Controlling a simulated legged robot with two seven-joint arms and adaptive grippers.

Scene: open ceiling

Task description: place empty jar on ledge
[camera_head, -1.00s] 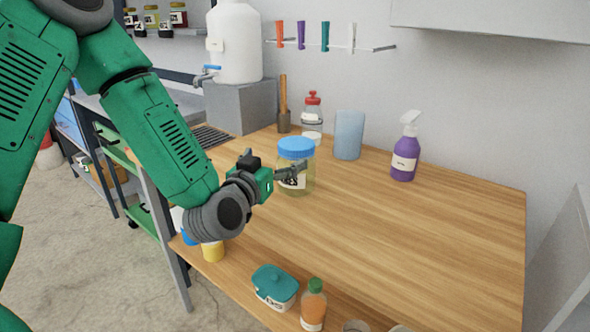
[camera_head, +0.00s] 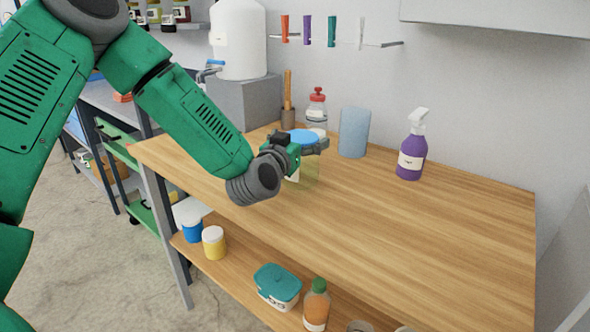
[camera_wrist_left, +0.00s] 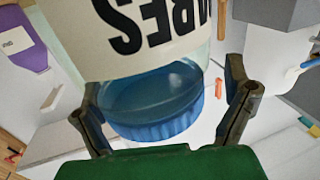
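A clear jar (camera_head: 308,173) with a blue lid and white label stands upright on the wooden worktop, partly hidden by my left gripper (camera_head: 308,147). In the left wrist view, the jar (camera_wrist_left: 150,88) shows upside down, with no contents visible through its clear part. The left fingers are spread on either side of it near the lid, with a gap at the right finger. The jar looks to be still on the worktop. A lower wooden shelf (camera_head: 235,268) runs under the worktop's front; I cannot tell which surface is the ledge. My right gripper is not in view.
The lower shelf holds a yellow jar (camera_head: 214,243), a teal-lidded box (camera_head: 277,287) and an orange bottle (camera_head: 316,306). The worktop's right part (camera_head: 450,230) is clear.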

